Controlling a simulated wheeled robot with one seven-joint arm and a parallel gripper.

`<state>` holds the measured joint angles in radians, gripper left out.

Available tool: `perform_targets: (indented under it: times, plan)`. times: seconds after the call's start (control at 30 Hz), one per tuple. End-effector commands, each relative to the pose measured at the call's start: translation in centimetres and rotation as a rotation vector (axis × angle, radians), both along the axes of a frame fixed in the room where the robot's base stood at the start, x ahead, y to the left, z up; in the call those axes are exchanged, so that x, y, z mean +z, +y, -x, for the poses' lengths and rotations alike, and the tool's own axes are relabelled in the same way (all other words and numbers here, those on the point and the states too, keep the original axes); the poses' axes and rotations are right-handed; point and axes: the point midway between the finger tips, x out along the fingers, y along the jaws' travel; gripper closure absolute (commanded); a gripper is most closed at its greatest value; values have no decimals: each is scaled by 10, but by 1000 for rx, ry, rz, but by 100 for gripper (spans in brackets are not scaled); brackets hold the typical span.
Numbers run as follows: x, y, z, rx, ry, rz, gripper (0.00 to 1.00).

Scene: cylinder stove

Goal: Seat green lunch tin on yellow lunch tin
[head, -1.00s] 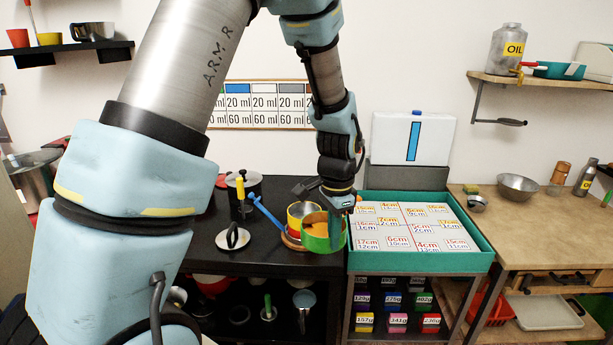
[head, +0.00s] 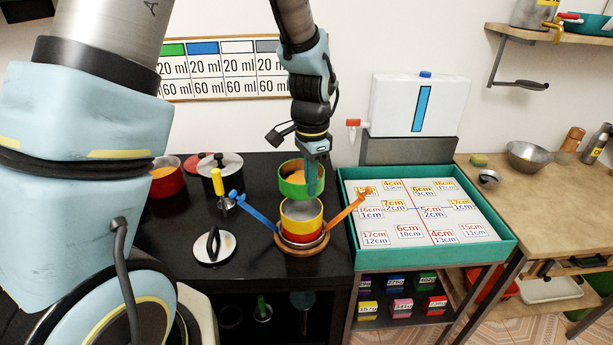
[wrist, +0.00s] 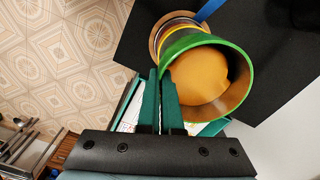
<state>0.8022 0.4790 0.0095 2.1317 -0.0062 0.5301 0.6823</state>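My gripper (head: 316,186) is shut on the rim of the green lunch tin (head: 292,189), with the tin's wall between the teal fingers (wrist: 159,100). The green tin (wrist: 246,70) is open-topped, holds something orange, and looks roughly level. In the head view it hangs above the yellow lunch tin (head: 288,221), with a small gap between them. The yellow tin is open and stands on a red tin (head: 300,238) on a round wooden base (head: 302,250). In the wrist view the green tin hides most of the stack below.
A blue arm (head: 258,214) and an orange arm (head: 345,211) splay out from the base on either side. A lid with a handle (head: 213,247), a lidded pot (head: 222,172) and a red pot (head: 166,180) stand left. A teal tray (head: 429,254) is at right.

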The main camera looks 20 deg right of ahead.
Motion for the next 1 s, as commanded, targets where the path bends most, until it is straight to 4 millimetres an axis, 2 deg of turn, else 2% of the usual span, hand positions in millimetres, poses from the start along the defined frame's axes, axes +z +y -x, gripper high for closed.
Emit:
perform_targets:
  times: [0.6,1.0]
  plan:
    - [-54,0,0,0,0,0,100]
    - [-56,0,0,0,0,0,100]
